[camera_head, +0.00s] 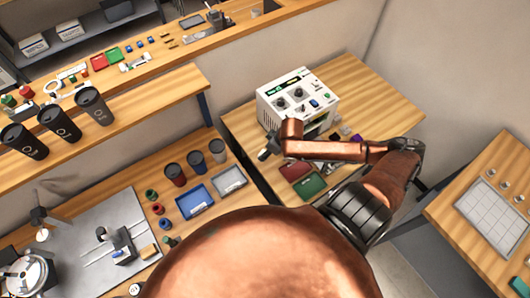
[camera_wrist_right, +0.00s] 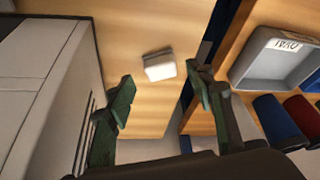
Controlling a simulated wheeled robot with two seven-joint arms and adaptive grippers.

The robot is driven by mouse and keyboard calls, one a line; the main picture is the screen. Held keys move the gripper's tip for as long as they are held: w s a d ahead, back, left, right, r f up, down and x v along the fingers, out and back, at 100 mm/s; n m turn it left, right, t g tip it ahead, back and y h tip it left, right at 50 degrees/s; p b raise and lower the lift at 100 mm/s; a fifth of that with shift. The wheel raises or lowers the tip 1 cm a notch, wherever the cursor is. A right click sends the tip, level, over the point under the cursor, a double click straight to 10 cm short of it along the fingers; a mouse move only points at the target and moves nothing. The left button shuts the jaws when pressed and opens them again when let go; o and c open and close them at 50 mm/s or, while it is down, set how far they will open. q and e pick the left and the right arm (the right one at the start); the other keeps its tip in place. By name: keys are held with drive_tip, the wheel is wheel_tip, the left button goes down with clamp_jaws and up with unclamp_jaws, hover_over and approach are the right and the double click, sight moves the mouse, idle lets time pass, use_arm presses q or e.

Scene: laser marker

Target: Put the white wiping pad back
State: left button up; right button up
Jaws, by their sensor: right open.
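The white wiping pad (camera_wrist_right: 160,66) lies on the wooden table beside the white machine, in the upper middle of the right wrist view. I cannot make it out in the head view. My right gripper (camera_wrist_right: 160,88) is open, with nothing between its fingers. The pad appears beyond the fingertips, within the gap between them, and apart from both. In the head view my right gripper (camera_head: 268,150) is at the front left of the white machine (camera_head: 297,100). My left gripper is not in view.
The machine's side wall (camera_wrist_right: 40,90) stands close left of the right gripper. A table gap runs to its right, with a grey tray (camera_wrist_right: 275,60) beyond. Red (camera_head: 296,170) and green trays (camera_head: 309,186) lie near my right forearm. Several cups stand on the left table.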

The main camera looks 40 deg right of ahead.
drive_tip(key=a+p+v, duration=0.1)
drive_tip(key=v, duration=0.7)
drive_tip(key=shift+s+d+r, duration=0.15)
drive_tip(key=shift+d+r, duration=0.25)
drive_tip(key=shift+d, duration=0.1)
